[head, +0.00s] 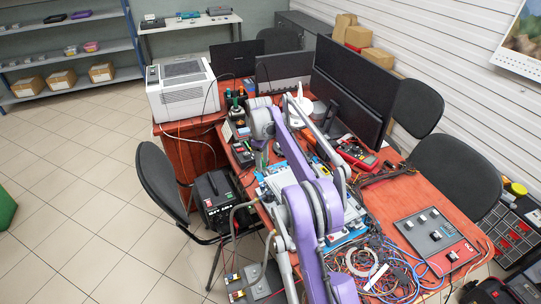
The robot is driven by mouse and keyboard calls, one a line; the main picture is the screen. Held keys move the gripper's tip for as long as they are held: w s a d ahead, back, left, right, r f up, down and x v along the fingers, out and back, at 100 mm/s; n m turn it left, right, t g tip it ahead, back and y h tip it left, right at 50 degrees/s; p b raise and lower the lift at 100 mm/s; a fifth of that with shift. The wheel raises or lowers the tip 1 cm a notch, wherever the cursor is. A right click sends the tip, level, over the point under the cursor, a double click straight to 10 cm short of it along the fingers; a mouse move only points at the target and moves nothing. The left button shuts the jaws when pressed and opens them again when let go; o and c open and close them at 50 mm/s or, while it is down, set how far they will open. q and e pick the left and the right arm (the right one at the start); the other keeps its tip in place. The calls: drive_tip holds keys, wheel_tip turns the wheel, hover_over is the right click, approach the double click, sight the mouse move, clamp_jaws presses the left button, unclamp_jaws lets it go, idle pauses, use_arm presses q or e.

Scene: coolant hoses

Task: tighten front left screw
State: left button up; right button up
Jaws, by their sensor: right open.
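My purple and grey arm rises from the bottom across the crowded orange desk. My right gripper (263,150) is at its far end, small and partly lost among dark items on the desk. It is open, and I see nothing held in it. A blue and white unit (268,185) lies under the arm, partly covered by it. A grey block (262,283) with hoses and coloured fittings is at the lower middle, left of my arm. No single screw can be made out. My left gripper is not in view.
A white printer (183,90) stands at the back left of the desk. A large black monitor (352,90) stands to the right of my arm. Tangled cables (370,262) and a grey control box (436,238) fill the right side. A chair (162,182) stands left, beside open floor.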

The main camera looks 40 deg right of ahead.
wheel_tip(320, 180, up, 3)
drive_tip(key=p, duration=0.3)
hover_over(270, 168)
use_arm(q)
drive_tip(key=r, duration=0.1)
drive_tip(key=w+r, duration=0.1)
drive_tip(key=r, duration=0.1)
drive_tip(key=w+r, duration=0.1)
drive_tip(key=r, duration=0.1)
use_arm(e)
drive_tip(key=shift+n, duration=0.4)
wheel_tip(270, 168, down, 11)
drive_tip(key=shift+s+f, duration=0.1)
clamp_jaws()
